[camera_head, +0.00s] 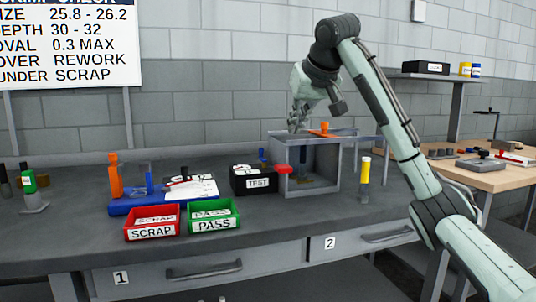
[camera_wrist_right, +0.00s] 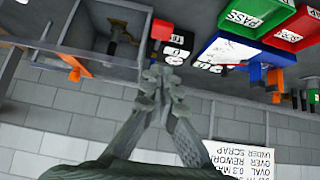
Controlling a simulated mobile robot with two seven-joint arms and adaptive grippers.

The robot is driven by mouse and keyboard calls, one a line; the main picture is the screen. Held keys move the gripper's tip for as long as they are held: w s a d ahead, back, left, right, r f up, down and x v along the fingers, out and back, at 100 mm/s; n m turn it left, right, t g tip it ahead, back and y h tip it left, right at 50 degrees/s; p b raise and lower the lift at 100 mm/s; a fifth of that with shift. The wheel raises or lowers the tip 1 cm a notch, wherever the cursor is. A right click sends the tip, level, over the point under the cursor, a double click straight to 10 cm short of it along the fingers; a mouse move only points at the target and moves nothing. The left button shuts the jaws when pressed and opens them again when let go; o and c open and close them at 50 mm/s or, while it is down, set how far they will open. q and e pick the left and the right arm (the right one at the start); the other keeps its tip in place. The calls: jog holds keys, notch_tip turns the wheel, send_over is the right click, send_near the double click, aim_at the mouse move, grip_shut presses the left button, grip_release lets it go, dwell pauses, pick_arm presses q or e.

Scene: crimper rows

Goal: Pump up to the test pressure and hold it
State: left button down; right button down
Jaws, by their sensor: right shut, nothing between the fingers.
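A black box labelled TEST (camera_head: 255,181) stands on the grey bench, with dials on its top and a red knob (camera_head: 284,169) at its right side. Beside it is an open-fronted grey chamber (camera_head: 312,191) with dark parts inside and an orange handle (camera_head: 323,130) on top. My right gripper (camera_head: 297,129) is shut and empty, above the chamber's rear left, apart from the handle as far as I can tell. The right wrist view, upside down, shows the shut fingers (camera_wrist_right: 158,76) near the black box (camera_wrist_right: 177,46) and the red knob (camera_wrist_right: 162,30). Which part pumps is unclear.
A red SCRAP bin (camera_head: 152,232) and a green PASS bin (camera_head: 213,225) stand at the front. Bench front centre is clear.

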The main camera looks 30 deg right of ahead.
jog(key=shift+s+d+r, duration=0.15)
jog(key=shift+s+r, duration=0.05)
jog(key=shift+r, duration=0.65)
